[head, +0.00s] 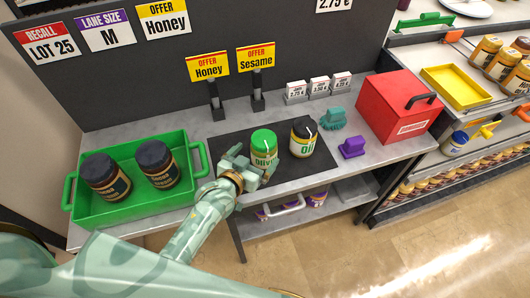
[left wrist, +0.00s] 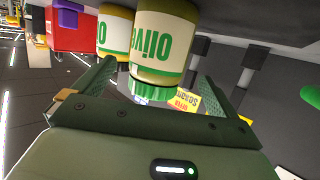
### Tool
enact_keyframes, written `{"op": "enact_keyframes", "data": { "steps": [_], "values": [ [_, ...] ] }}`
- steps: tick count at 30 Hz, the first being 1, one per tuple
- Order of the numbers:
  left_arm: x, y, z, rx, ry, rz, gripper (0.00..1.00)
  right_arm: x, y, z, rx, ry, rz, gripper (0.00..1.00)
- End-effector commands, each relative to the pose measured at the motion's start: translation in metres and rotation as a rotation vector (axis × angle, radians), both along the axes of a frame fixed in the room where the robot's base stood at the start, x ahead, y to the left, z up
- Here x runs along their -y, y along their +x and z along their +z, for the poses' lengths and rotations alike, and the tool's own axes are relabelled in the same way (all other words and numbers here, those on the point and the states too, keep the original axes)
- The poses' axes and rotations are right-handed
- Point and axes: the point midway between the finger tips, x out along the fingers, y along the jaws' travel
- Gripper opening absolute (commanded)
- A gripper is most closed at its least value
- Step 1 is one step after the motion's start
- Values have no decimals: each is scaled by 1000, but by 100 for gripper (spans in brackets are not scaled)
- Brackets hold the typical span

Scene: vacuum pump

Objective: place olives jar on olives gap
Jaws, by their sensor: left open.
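An olives jar (head: 264,146) with a green lid stands upright on the dark mat (head: 226,144) on the grey counter. My left gripper (head: 253,168) is open at the jar's near left side, with its fingers spread toward it. In the left wrist view the same olives jar (left wrist: 165,45) appears upside down, its green lid between the open fingers (left wrist: 150,92). I cannot tell whether the fingers touch it. A second jar (head: 303,141) with a black lid and a similar label stands just right of it on the mat. I cannot make out a marked olives gap. My right gripper is not in view.
A green tray (head: 137,205) with two dark jars stands at the left. A teal brush (head: 332,119), a purple object (head: 352,147) and a red box (head: 398,105) stand at the right. Two sign holders (head: 215,103) stand behind the mat.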

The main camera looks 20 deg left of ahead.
Motion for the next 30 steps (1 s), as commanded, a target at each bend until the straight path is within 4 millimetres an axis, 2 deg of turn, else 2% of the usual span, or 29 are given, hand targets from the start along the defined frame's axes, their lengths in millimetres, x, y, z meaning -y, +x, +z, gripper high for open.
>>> {"op": "enact_keyframes", "data": {
  "steps": [5,13,21,22,28,30],
  "values": [
    [3,14,-5,1,1,0,97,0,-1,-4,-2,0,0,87],
    [12,51,-20,0,1,1,97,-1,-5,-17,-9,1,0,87],
    [13,55,-20,-1,1,1,97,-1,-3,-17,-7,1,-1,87],
    [13,55,-20,-1,1,1,94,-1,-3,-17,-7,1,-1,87],
    [13,55,-20,-1,1,1,39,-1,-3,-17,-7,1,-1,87],
    [13,56,-19,3,0,1,28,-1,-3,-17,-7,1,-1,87]
  ]
}}
